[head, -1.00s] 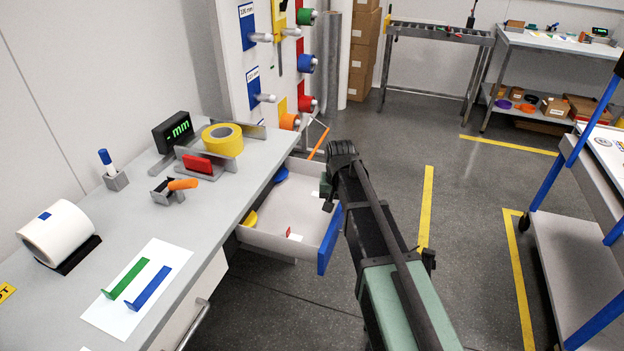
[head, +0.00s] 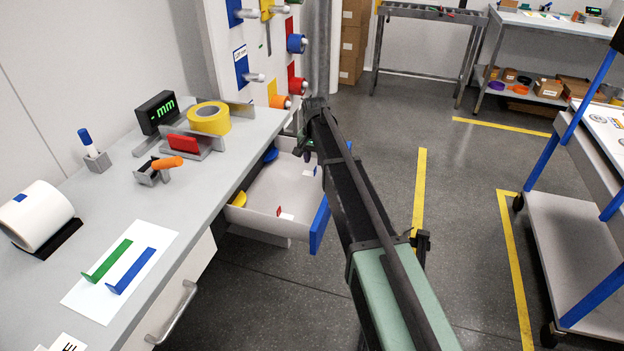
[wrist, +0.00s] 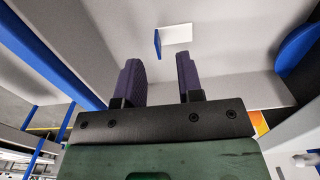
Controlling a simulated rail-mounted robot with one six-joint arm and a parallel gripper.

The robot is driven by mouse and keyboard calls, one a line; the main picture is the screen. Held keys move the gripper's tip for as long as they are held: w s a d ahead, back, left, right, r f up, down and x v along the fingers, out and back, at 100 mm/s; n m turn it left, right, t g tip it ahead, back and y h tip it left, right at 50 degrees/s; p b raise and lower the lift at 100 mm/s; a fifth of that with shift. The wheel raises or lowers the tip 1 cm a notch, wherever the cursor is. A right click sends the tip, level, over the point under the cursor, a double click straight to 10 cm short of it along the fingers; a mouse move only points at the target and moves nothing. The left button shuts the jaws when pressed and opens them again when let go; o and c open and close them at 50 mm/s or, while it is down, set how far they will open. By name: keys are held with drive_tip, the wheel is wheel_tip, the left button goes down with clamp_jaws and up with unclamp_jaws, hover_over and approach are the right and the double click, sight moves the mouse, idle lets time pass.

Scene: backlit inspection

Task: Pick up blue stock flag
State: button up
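A small blue flag (wrist: 157,42) with a white card-like base (wrist: 177,34) is inside the open drawer. It shows in the wrist view beyond my fingertips, between their lines. In the head view a small blue edge (head: 315,171) with white beside it shows near my arm. My gripper (wrist: 160,78) is open and empty, its two dark fingers apart and not touching the flag. In the head view my gripper (head: 307,154) is above the drawer, its fingers partly hidden.
The drawer (head: 262,222) has raised walls and a blue front (head: 319,225). It also holds a red flag (head: 279,211), a yellow piece (head: 239,199) and a blue piece (head: 271,155). The workbench (head: 205,180) is on the left, a cart (head: 565,245) on the right.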

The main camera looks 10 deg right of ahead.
sight(315, 170)
drive_tip(key=f+b, duration=0.5)
drive_tip(key=shift+d+f, duration=0.2)
drive_tip(key=shift+r, duration=0.25)
clamp_jaws()
